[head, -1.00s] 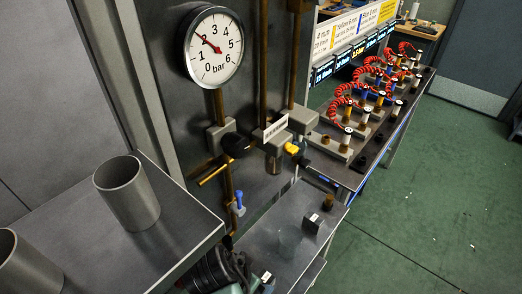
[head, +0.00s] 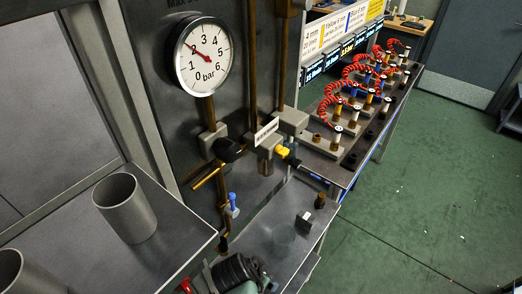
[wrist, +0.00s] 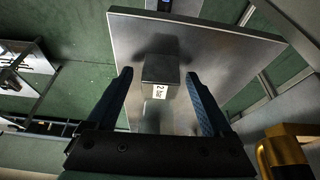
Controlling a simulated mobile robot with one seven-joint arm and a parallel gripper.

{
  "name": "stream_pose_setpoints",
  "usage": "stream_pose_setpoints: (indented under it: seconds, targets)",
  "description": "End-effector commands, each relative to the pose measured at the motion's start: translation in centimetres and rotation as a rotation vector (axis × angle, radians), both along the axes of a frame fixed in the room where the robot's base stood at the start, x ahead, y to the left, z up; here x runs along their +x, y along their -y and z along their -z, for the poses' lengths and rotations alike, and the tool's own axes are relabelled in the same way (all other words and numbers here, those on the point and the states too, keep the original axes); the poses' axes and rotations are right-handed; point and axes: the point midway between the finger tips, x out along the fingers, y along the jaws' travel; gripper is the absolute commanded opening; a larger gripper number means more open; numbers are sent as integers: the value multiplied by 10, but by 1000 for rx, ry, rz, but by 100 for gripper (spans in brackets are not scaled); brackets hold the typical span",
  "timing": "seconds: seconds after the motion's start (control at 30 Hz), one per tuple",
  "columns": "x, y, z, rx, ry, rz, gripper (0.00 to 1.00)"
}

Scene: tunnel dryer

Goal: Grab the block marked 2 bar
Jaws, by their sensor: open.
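The block marked 2 bar (wrist: 161,70) is a small dark grey block with a white label reading "2 bar" in the wrist view. It stands on a grey metal shelf (wrist: 225,45). In the head view the block (head: 303,221) shows near the right edge of the lower shelf (head: 262,217). My gripper (wrist: 158,74) is open, with one blue-dark finger to each side of the block in the picture. There is a gap on both sides, and no contact shows. How far the fingertips are from the block in depth is hard to tell.
A small brown cylinder (head: 320,200) stands behind the block. A pressure gauge (head: 203,56), pipes and a yellow-handled valve (head: 207,176) are on the panel. Grey metal cups (head: 126,207) stand on the left ledge. A rack with red coiled hoses (head: 350,95) stands beyond.

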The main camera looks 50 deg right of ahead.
Motion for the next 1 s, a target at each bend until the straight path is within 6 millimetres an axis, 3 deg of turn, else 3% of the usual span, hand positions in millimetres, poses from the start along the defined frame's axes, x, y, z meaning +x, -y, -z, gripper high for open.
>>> stream_pose_setpoints:
  seconds: [0.13,0.6,1.0]
  targets:
    - [0,0,0,0,0,0,85]
    - [0,0,0,1,0,0,0]
    - [0,0,-1,-2,2,1,0]
